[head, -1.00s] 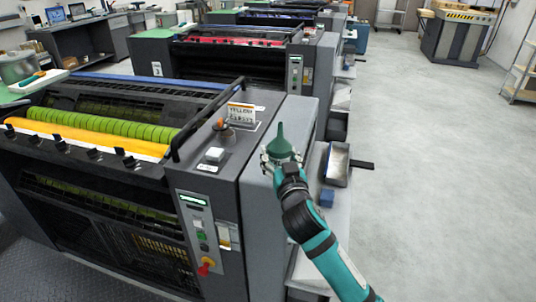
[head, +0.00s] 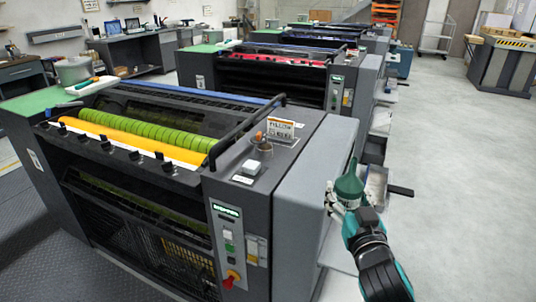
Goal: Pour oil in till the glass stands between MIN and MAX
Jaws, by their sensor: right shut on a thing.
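A green oil can (head: 349,186) with a narrow pointed spout stands upright at the right side of the nearest press. My right gripper (head: 344,203) is shut on the can, its pale fingers around the can's body. The sight glass with its MIN and MAX marks cannot be made out in this view. My left gripper is not in view.
The nearest press (head: 300,160) fills the left and middle, with a small sign (head: 281,130) and an orange-topped item on its top. A grey tray (head: 376,188) with a dark handle sits beyond the can. Open floor (head: 465,190) lies to the right.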

